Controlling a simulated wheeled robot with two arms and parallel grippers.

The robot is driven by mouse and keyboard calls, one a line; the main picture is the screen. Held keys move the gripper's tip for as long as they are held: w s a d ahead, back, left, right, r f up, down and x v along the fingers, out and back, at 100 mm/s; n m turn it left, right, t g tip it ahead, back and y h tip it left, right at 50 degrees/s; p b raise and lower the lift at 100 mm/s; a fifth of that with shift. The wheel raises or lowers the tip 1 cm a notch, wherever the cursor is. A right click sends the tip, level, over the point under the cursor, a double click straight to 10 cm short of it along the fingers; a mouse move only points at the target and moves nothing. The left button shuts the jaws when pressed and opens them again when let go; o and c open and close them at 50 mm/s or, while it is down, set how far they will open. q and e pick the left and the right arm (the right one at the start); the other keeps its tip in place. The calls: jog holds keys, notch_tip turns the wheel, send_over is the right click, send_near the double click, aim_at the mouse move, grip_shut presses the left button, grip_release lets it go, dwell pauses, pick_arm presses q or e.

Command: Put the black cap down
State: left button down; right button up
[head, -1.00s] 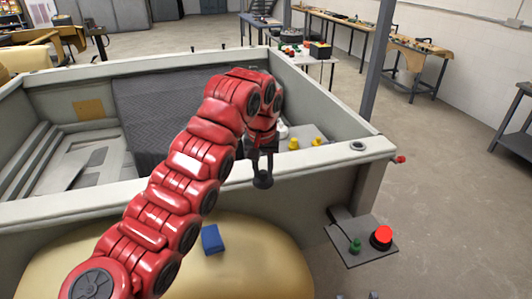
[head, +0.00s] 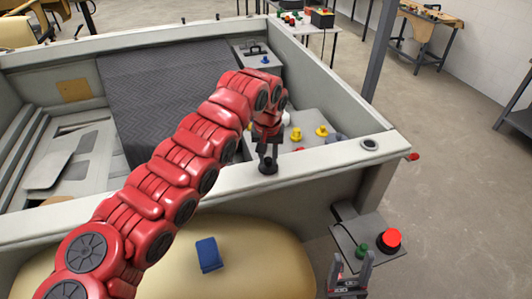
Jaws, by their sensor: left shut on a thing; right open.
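My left gripper (head: 267,156) reaches in at the end of the red arm and points down. It is shut on the black cap (head: 268,168), a small dark round piece at its fingertips. The cap is at the near wall (head: 215,188) of the grey open shell, in front of its top rim. I cannot tell whether the cap touches the rim. My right gripper (head: 351,271) shows at the bottom edge, open and empty, just in front of the small grey shelf.
The grey shelf (head: 346,230) carries a red button (head: 391,239) and a green knob (head: 361,250). A blue block (head: 207,254) lies on the beige padded surface (head: 255,250). Yellow knobs (head: 322,131) stand inside the shell. A red piece (head: 413,156) juts from its right corner.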

pick_arm(q)
jog(key=shift+a, duration=0.1)
jog(key=shift+r, duration=0.1)
jog(key=shift+s+d+f+b, duration=0.15)
jog(key=shift+d+f+b, duration=0.05)
jog(key=shift+d+b, duration=0.1)
jog(key=c, duration=0.9)
grip_release()
jog(key=shift+o, duration=1.3)
jog(key=shift+a, duration=0.15)
